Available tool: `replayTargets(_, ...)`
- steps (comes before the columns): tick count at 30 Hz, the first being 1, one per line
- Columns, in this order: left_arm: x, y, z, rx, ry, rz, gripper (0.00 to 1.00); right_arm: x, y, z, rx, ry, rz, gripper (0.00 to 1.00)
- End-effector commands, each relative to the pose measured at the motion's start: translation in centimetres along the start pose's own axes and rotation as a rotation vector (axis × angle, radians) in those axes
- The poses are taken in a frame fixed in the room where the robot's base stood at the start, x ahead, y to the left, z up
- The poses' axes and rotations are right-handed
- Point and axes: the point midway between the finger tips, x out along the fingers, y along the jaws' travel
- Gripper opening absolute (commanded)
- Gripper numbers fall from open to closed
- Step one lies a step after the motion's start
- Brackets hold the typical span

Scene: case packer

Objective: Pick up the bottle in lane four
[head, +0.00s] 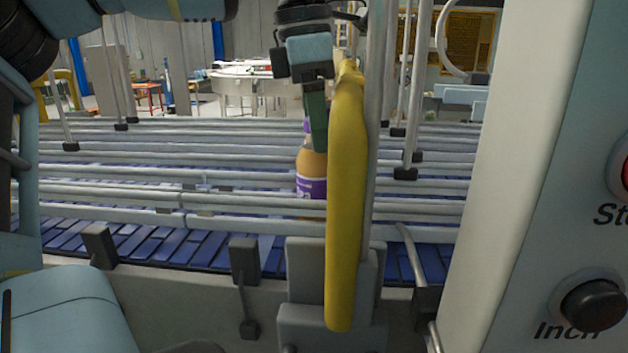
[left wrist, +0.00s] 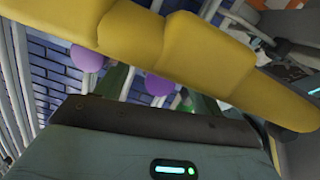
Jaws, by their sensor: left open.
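A bottle (head: 311,187) with orange contents and a purple label stands upright between the conveyor's lane rails. My left gripper (head: 319,146) points down from above at this bottle, open, with a green finger in front of its upper part. The yellow bar hides the bottle's right side and part of my gripper. In the left wrist view, one purple cap (left wrist: 158,84) shows between my open fingers and another purple cap (left wrist: 87,57) lies outside them, to the left. Contact with the bottle cannot be told. My right gripper is not in view.
A yellow upright bar (head: 346,200) stands close in front of my left gripper and crosses the left wrist view (left wrist: 185,45). Metal lane rails (head: 120,187) run across the blue conveyor (head: 150,241). A grey panel with buttons (head: 560,150) fills the right side.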

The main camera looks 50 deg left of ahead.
Motion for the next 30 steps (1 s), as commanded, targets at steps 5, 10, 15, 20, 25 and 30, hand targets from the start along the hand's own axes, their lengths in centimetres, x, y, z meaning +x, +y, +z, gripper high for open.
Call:
replayTargets(5,0.45,0.02,0.0,-0.001,0.0,0.0,0.68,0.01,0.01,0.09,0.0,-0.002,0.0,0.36)
replayTargets(10,0.44,0.03,0.01,-0.001,0.0,0.0,0.61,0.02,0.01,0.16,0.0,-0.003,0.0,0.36)
replayTargets(15,0.42,0.02,0.01,-0.001,0.0,0.0,0.39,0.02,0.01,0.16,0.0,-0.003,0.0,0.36)
replayTargets(20,0.42,0.02,0.01,0.0,0.0,0.0,0.18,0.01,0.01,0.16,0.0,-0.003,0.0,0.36)
replayTargets(25,0.41,0.02,0.01,0.0,0.0,0.0,0.0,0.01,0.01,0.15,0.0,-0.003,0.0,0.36)
replayTargets(30,0.35,0.01,0.03,0.0,-0.001,0.001,0.0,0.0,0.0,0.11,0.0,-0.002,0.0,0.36)
